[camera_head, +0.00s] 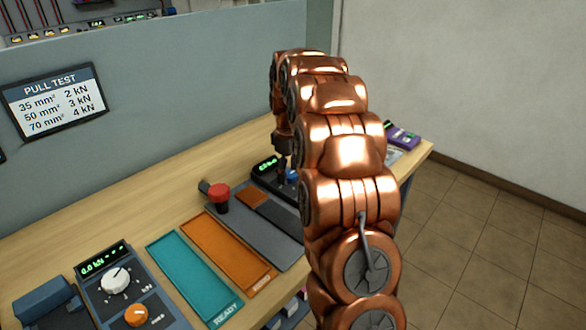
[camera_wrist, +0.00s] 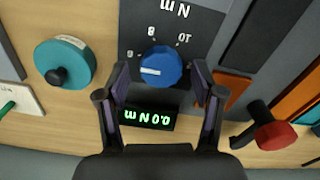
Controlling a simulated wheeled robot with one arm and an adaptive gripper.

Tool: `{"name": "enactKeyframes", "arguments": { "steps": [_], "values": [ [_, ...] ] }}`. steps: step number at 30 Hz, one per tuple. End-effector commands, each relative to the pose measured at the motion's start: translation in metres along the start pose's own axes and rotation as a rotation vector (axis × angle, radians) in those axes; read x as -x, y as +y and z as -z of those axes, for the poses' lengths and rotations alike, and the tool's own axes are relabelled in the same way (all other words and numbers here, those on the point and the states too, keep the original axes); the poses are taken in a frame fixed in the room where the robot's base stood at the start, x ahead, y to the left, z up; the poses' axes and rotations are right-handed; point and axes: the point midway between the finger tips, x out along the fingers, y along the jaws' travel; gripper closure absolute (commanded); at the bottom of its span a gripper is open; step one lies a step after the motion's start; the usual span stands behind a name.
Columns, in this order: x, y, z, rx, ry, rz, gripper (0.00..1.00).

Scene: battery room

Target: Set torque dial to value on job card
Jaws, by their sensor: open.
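The blue torque dial (camera_wrist: 162,66) is in the wrist view on a dark panel marked N m, which appears upside down. The marks 6, 8 and 10 show around it. Its white line lies to the left in the picture, near the 6 side. The green display (camera_wrist: 148,117) reads 0.0 N m. My gripper (camera_wrist: 160,76) is open, with one finger on each side of the dial; I cannot tell whether they touch it. In the head view my arm partly hides the blue dial (camera_head: 292,176). No job card is readable.
A red knob (camera_wrist: 275,134) stands right of the dial and a teal round thing (camera_wrist: 65,63) left. In the head view are a teal tray (camera_head: 192,277), an orange tray (camera_head: 228,252), a kN panel (camera_head: 127,283) and a PULL TEST sign (camera_head: 54,100).

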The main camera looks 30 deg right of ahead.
Motion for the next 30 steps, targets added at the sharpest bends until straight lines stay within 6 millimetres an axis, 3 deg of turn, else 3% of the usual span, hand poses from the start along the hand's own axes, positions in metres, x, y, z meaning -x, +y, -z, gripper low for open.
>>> {"name": "enactKeyframes", "arguments": {
  "steps": [8, 25, 26, 27, 28, 30],
  "values": [
    [-0.002, 0.000, 0.000, -0.001, 0.000, 0.000, 0.33],
    [-0.001, 0.001, -0.001, -0.001, 0.000, -0.001, 0.90],
    [-0.001, 0.001, -0.001, -0.002, 0.000, -0.001, 0.93],
    [-0.003, 0.013, -0.008, -0.005, -0.001, 0.001, 0.89],
    [-0.002, 0.010, -0.007, -0.005, -0.002, -0.001, 0.87],
    [-0.002, 0.007, -0.005, -0.009, -0.001, -0.004, 0.93]
  ]
}}
